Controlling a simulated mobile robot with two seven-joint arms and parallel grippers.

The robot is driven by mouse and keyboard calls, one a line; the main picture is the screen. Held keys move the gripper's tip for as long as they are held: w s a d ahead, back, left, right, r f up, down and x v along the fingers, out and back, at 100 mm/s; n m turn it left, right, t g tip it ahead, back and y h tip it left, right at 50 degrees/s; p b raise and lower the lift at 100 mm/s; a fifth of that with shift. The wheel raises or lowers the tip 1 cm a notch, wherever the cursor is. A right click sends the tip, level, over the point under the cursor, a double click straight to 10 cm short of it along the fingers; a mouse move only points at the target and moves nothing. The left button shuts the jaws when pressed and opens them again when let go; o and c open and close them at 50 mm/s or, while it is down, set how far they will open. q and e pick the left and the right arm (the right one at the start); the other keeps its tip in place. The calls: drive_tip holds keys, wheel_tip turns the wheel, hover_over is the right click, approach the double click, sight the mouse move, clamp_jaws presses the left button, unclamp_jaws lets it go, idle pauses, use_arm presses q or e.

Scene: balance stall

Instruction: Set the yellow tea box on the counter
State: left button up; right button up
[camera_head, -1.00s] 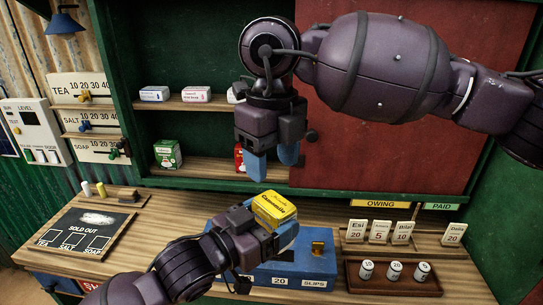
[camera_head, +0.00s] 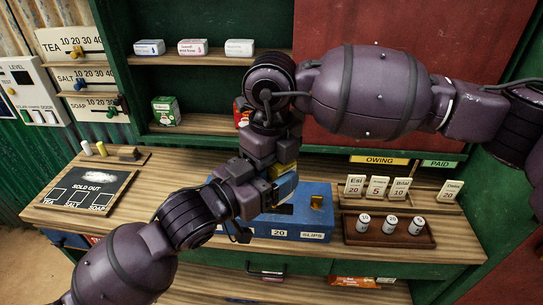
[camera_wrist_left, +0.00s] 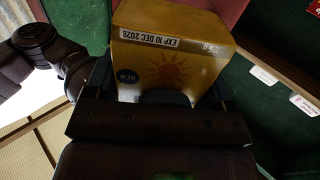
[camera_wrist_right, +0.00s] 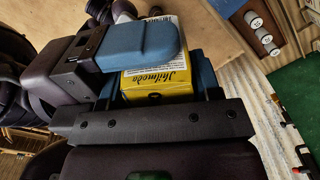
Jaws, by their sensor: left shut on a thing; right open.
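The yellow tea box (camera_head: 276,171) is mostly hidden between my two grippers in the head view. My left gripper (camera_head: 258,190) is shut on it and holds it above the blue slips box. The box fills the upper middle of the left wrist view (camera_wrist_left: 172,45), its printed date showing. My right gripper (camera_head: 283,178) is open, its blue fingers down at the tea box. In the right wrist view the box (camera_wrist_right: 158,68) sits between the right fingers, with a left finger across it; contact is unclear. The wooden counter (camera_head: 150,187) lies below.
The blue slips box (camera_head: 300,225) stands beneath the grippers. A brown tray (camera_head: 388,236) with three white cylinders and a rack of cards (camera_head: 400,192) are to its right. A slate (camera_head: 85,190) lies at left. Bare counter shows between slate and left arm.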

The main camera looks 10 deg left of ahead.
drive_tip(key=c, duration=0.4)
use_arm(q)
drive_tip(key=o, duration=0.9)
use_arm(e)
drive_tip(key=shift+c, duration=1)
use_arm(q)
drive_tip(key=shift+s+a, duration=0.1)
